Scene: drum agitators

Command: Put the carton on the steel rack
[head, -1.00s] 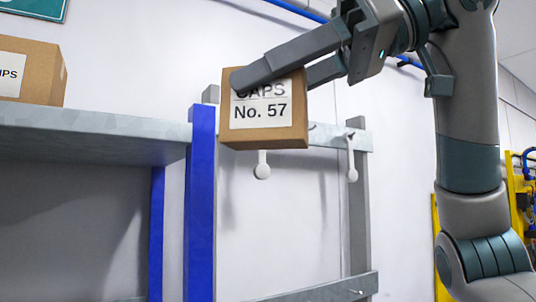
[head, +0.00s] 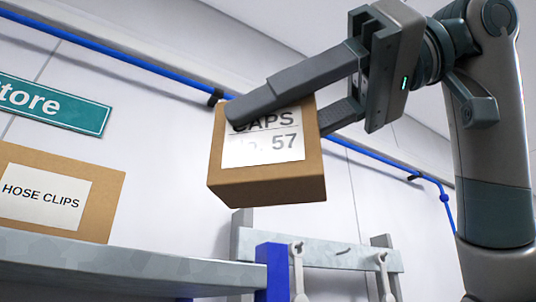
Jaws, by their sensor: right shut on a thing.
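A brown carton (head: 265,182) with a white label reading "CAPS" and "57" is held up in the middle of the head view. My right gripper (head: 285,110) is shut on it, one finger across the front upper edge and the other at its right side. The finger hides part of the label. The steel rack (head: 130,268) has a grey metal shelf and a blue post (head: 273,270) at lower left. The carton hangs above and in front of the shelf's right end, apart from it in the picture. My left gripper is out of view.
Another brown carton (head: 108,190) labelled "HOSE CLIPS" stands on the shelf at the left. A grey rail (head: 340,254) with hanging wrenches is on the wall right of the post. A green sign (head: 60,106) and a blue pipe (head: 130,62) are above. The shelf right of the box looks clear.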

